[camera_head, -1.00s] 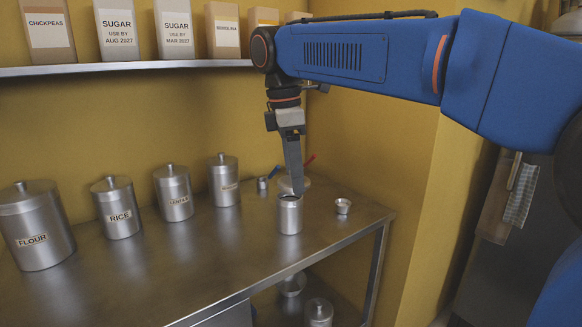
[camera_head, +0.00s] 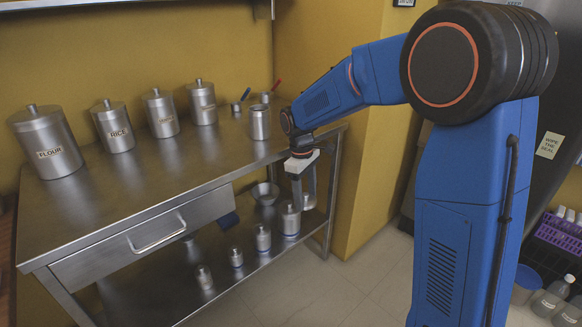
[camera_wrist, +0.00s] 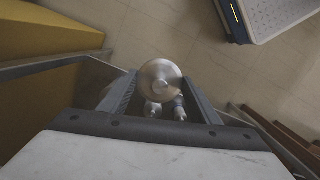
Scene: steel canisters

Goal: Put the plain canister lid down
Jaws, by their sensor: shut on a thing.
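My gripper (camera_head: 302,203) points down just off the front right edge of the steel table, lower than its top. In the wrist view, the round steel lid (camera_wrist: 160,76) with a small knob sits between my gripper's two fingers (camera_wrist: 159,85), which are shut on its rim. In the head view I cannot make the lid out clearly against the lower shelf. The plain canister (camera_head: 260,123) stands upright on the table without a knobbed lid, left of my forearm.
Lidded canisters, including flour (camera_head: 47,143) and rice (camera_head: 113,127), line the back of the table (camera_head: 120,205). Several small knobbed canisters and a bowl (camera_head: 265,192) stand on the lower shelf (camera_head: 215,290). A drawer handle (camera_head: 157,236) sticks out at the front. The left front tabletop is clear.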

